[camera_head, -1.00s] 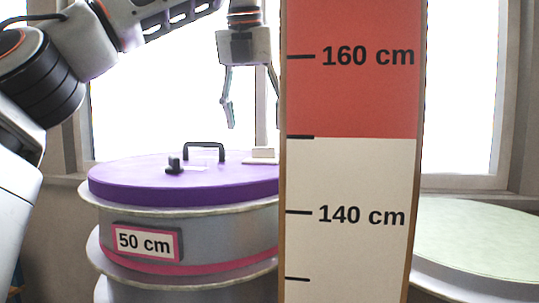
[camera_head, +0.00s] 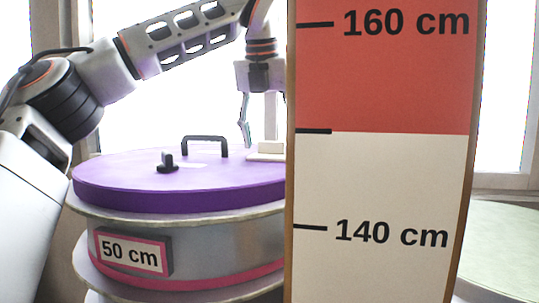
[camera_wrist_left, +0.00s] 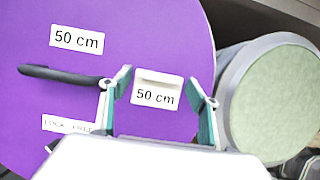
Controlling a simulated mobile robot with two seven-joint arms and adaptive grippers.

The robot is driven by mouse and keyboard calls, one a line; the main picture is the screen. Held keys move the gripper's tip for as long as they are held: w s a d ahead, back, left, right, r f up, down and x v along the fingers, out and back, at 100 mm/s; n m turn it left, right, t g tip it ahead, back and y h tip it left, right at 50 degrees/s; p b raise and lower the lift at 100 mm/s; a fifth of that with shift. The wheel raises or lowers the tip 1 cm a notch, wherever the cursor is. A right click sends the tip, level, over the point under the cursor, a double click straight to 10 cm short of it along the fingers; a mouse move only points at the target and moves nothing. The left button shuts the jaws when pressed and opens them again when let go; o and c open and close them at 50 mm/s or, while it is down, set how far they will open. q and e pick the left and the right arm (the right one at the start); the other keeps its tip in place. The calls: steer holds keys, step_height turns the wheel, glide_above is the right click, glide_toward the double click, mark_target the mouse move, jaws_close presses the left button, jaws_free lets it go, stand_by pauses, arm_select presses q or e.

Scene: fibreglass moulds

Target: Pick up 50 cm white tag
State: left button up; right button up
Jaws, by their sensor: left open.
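The white 50 cm tag (camera_wrist_left: 157,92) is a small raised block on the purple lid (camera_wrist_left: 200,60) of a round mould. It also shows at the lid's right side in the head view (camera_head: 268,149), partly hidden by the tall board. My left gripper (camera_wrist_left: 161,85) is open, with one finger on each side of the tag in the left wrist view. In the head view one finger hangs just above and left of the tag, and the other is hidden behind the board. I cannot tell whether the fingers touch the tag. My right gripper is not in view.
A tall height board (camera_head: 385,180) stands close in front. A black handle (camera_head: 205,140) and a dark knob (camera_head: 167,162) stand on the lid. A flat 50 cm label (camera_wrist_left: 77,39) lies on it. A green-topped mould (camera_wrist_left: 270,105) stands beside it.

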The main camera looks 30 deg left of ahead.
arm_select(q)
steer(key=shift+w+f, duration=0.25)
steer(key=shift+f, duration=0.25)
steer(key=c, duration=1.2)
steer(key=shift+o, duration=0.2)
steer(key=shift+r, duration=0.15)
